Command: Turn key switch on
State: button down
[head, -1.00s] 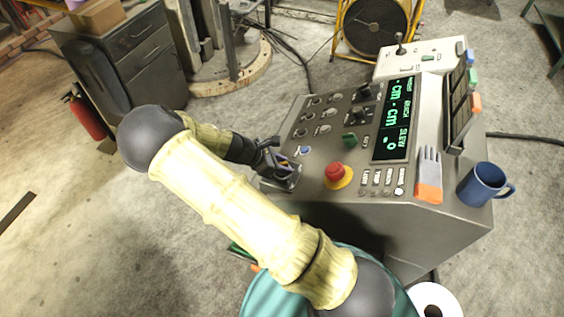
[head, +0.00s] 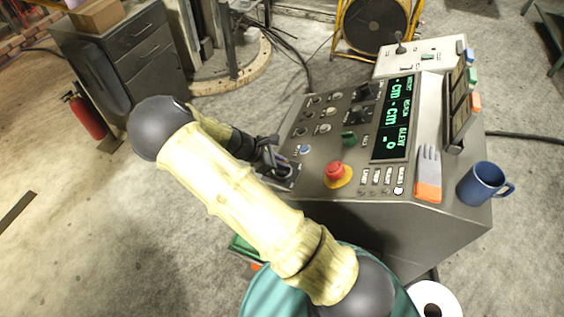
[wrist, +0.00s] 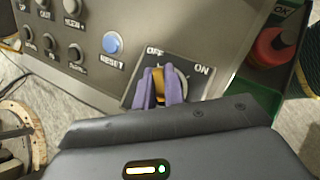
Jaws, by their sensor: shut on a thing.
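The key switch (wrist: 184,77) is on the console's front left corner, on a dark plate marked OFF on the left and ON on the right. My gripper (wrist: 160,88) is at the switch in the wrist view, its purple fingertips closed on a brass-coloured key (wrist: 159,84). The key points up toward the OFF side. In the head view my gripper (head: 277,165) is over the same corner of the console (head: 350,205), and it hides most of the key.
A blue RESET button (wrist: 113,43) sits just left of the switch. A red emergency button (head: 334,171) on a yellow base is to the right. A glove (head: 429,172) lies on the console, and a blue mug (head: 484,184) stands at its right edge.

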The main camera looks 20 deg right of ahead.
jog(key=m+g, duration=0.3)
jog(key=m, duration=0.1)
jog(key=shift+w+y, duration=0.15)
jog(key=shift+y, duration=0.25)
jog(key=m+g+y, duration=0.1)
jog(key=m+g, duration=0.1)
jog(key=m, duration=0.1)
jog(key=shift+m+g, duration=0.3)
jog(key=shift+m, duration=0.1)
jog(key=m+g+y+b, duration=0.1)
jog(key=m+g+y, duration=0.1)
jog(key=m+y, duration=0.1)
jog(key=shift+m, duration=0.6)
jog(key=shift+r+m+g+y+b, duration=0.1)
jog(key=shift+m+g+y+b, duration=0.3)
jog(key=shift+m+y, duration=0.75)
jog(key=shift+m, duration=0.25)
jog(key=c, duration=1.5)
grip_release()
